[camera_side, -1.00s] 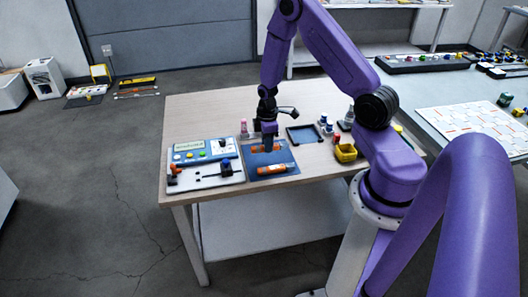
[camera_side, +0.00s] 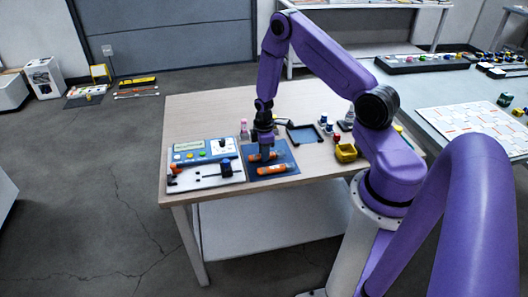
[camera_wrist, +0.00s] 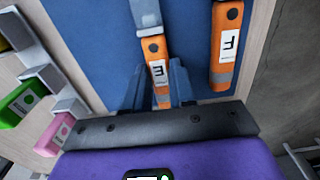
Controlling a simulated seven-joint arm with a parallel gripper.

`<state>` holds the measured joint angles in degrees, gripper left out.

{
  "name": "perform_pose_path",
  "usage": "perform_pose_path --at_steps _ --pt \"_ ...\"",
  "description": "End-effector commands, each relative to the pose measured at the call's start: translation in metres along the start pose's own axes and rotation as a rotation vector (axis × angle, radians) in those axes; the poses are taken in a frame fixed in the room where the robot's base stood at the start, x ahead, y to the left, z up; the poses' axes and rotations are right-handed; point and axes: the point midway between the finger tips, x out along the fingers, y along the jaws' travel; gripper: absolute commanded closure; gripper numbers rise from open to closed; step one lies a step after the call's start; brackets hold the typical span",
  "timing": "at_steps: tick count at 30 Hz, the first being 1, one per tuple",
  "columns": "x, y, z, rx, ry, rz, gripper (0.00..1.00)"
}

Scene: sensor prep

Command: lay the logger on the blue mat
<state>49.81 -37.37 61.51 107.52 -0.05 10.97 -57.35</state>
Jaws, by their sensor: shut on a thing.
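The blue mat (camera_side: 288,153) lies on the table below my gripper (camera_side: 263,155). My gripper is shut on an orange logger (camera_side: 255,157) with a grey end and a white label. In the wrist view this logger (camera_wrist: 156,50) sits between the fingers (camera_wrist: 156,85), over the mat (camera_wrist: 85,40). It is at or just above the mat surface; I cannot tell if it touches. A second orange logger (camera_side: 276,169) lies on the mat nearer the front edge. It shows to the right in the wrist view (camera_wrist: 226,48), apart from the held one.
A button panel (camera_side: 190,152) and a white tray (camera_side: 205,176) stand left of the mat. A dark shallow frame (camera_side: 304,135), small bottles (camera_side: 328,127) and a yellow bin (camera_side: 346,152) stand to the right.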

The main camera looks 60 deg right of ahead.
Motion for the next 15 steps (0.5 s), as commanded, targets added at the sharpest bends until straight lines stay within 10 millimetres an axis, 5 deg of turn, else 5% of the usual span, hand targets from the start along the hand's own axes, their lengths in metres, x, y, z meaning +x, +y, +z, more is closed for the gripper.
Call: perform_pose_path --at_steps 1,2,4,15 --pt "0.0016 0.0000 -0.0002 0.000 0.000 0.000 1.00" --pt "0.0019 0.0001 -0.0002 0.000 0.000 0.000 0.72" --pt "0.0015 0.0001 -0.0003 -0.001 0.000 0.001 0.50" --pt "-0.0013 0.0002 -0.0001 0.000 0.000 0.001 0.50"
